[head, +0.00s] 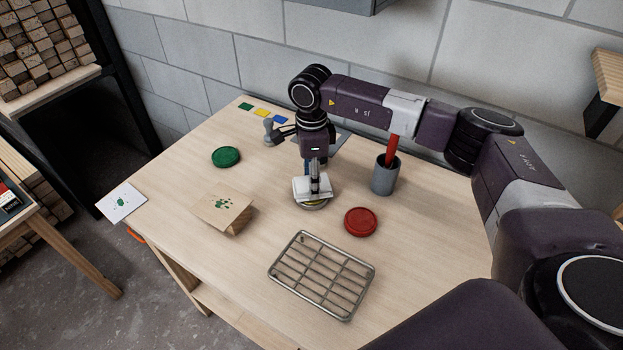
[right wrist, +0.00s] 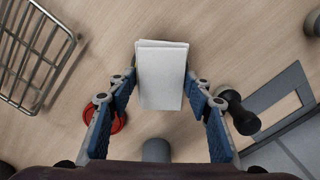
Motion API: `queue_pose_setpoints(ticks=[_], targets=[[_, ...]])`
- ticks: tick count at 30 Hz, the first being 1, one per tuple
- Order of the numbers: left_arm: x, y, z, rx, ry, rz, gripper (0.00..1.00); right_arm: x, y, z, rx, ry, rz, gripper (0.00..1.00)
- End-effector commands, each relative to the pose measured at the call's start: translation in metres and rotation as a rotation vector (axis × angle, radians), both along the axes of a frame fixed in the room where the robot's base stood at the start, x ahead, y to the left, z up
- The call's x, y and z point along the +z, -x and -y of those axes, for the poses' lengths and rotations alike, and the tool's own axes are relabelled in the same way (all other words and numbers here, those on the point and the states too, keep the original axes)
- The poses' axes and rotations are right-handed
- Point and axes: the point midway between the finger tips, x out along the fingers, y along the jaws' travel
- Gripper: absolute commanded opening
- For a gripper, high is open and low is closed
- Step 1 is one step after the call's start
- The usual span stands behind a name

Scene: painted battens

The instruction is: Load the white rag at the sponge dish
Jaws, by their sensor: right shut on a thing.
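The white rag (head: 304,188) is a folded white pad held in my right gripper (head: 315,178). In the right wrist view the rag (right wrist: 162,75) sits between the two blue-padded fingers (right wrist: 158,92). The sponge dish (head: 316,207) is a small round dish with a yellowish edge showing, directly below the rag in the head view. The rag hides most of the dish, and I cannot tell whether the two touch. My left gripper is out of view.
A red lid (head: 360,222) and a grey cup (head: 384,180) with a red-handled tool stand right of the dish. A wire rack (head: 322,277) lies in front.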

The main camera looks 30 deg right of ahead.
Motion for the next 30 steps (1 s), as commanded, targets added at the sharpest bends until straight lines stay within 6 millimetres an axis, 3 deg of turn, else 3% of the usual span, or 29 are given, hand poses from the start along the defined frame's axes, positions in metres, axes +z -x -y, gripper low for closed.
queue_pose_setpoints(ticks=[30], targets=[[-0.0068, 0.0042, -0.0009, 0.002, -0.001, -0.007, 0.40, -0.0071, 0.0001, -0.0001, 0.000, 0.000, 0.000, 0.27]])
